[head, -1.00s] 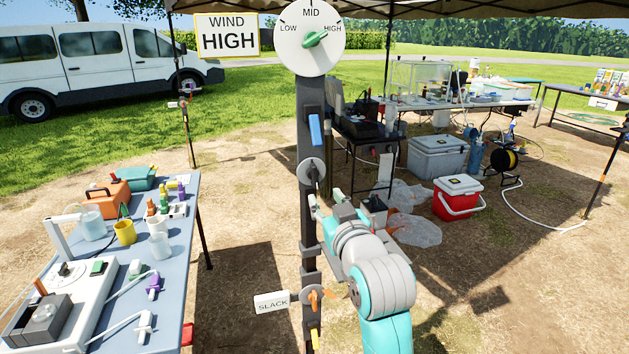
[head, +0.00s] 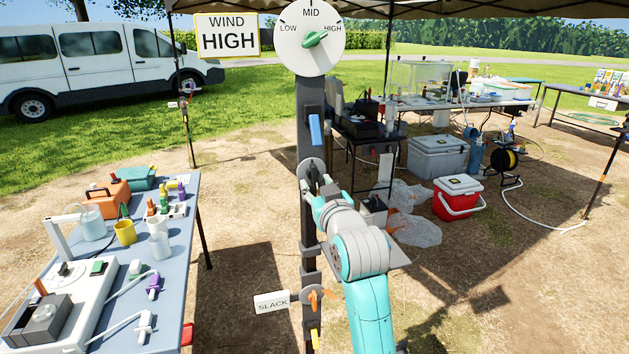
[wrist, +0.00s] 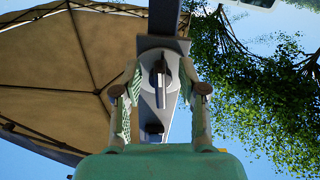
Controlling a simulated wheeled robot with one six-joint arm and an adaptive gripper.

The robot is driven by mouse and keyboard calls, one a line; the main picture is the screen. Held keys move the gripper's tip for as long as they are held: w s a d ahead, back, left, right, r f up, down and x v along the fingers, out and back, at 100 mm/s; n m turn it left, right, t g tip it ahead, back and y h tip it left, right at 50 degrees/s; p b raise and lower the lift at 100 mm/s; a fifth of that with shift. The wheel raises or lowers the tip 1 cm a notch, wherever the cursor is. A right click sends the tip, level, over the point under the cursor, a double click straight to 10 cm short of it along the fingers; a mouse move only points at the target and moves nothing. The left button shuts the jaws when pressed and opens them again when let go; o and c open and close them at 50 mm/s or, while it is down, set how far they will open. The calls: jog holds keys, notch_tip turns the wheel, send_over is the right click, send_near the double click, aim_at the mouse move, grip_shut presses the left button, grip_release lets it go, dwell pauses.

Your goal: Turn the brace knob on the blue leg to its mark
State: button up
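A dark grey leg (head: 311,235) stands upright in the middle of the head view. Below that is a round grey plate (head: 304,168) with a dark knob, partly hidden by my gripper (head: 312,190). In the wrist view the dark, narrow knob (wrist: 159,82) stands on its pale plate between my fingertips. My gripper (wrist: 161,88) is open there, with room visible on both sides of the knob. I cannot make out a mark on the plate.
Lower on the leg is an orange knob (head: 314,298) beside a SLACK sign (head: 272,302). Above is a LOW-MID-HIGH dial (head: 310,38), beside a WIND HIGH sign (head: 227,36). A cluttered blue table (head: 188,215) stands left, a red cooler (head: 458,198) right.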

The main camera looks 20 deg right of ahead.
grip_shut()
jog(key=shift+a+m, duration=0.1)
jog(key=shift+m, duration=0.6)
jog(key=shift+o, duration=0.3)
grip_release()
jog(key=s, duration=1.2)
